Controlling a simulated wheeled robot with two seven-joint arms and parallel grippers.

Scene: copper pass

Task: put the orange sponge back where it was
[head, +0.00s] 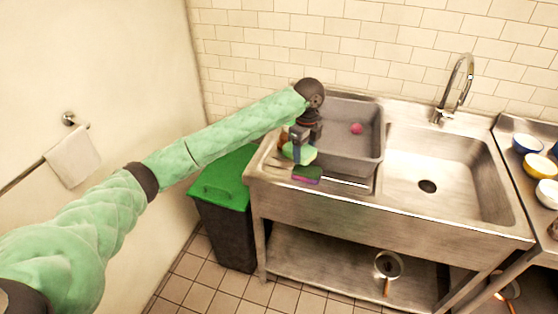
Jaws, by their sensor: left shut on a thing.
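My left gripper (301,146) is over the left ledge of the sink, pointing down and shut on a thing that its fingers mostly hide. A light green, soft-looking thing (306,156) shows right at the fingertips; I cannot tell whether it is held or lies behind them. A small orange-brown patch (282,141) shows just left of the fingers, and it may be the orange sponge. A purple sponge with a dark green top (307,175) lies on the front left ledge, just below the gripper. My right gripper is not in view.
A grey basin (372,150) with a pink-red ball (356,128) sits at the left of the steel sink (420,222). A bare bowl with a tap (460,85) is to its right. A green-lidded bin (222,187) stands left. Bowls (541,166) stand far right.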

